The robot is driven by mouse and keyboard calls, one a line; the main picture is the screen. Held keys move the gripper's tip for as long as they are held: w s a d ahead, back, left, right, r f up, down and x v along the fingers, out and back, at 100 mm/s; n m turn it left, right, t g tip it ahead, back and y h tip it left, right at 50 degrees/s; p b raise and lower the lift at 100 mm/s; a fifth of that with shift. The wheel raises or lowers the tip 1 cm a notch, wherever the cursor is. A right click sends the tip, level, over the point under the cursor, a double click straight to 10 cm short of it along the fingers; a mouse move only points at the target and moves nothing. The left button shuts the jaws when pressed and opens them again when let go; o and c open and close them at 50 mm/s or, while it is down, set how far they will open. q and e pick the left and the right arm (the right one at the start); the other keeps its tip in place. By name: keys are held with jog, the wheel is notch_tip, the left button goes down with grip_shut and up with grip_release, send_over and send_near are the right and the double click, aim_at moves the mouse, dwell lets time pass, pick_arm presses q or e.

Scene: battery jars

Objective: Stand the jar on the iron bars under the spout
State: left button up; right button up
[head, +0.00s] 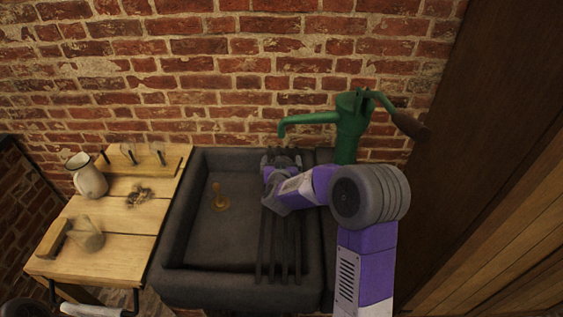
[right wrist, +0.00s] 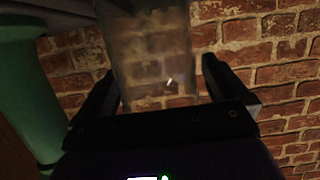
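My right gripper (head: 281,161) is above the far end of the dark iron bars (head: 279,250), close to the green pump's spout (head: 283,130) in the head view. In the right wrist view a clear glass jar (right wrist: 150,45) is between the two fingers of the right gripper (right wrist: 157,75). A narrow gap seems to show at the right finger, and contact is unclear. In the head view the jar is hard to make out behind the gripper, and its base on the bars cannot be seen. My left gripper is not in view.
The bars cross the right part of the dark sink (head: 171,245); a brass drain fitting (head: 220,201) is at its left. The green pump (head: 349,130) stands behind my right arm. The wooden table (head: 110,262) holds a white jug (head: 88,177) and another glass vessel (head: 89,236).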

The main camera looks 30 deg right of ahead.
jog(key=shift+s+a+r, duration=0.15)
jog(key=shift+r, duration=0.15)
jog(key=p+v, duration=0.2)
jog(key=v, duration=0.9)
jog(key=shift+s, duration=0.3)
jog(key=shift+a+r, duration=0.1)
jog(key=shift+a, duration=0.05)
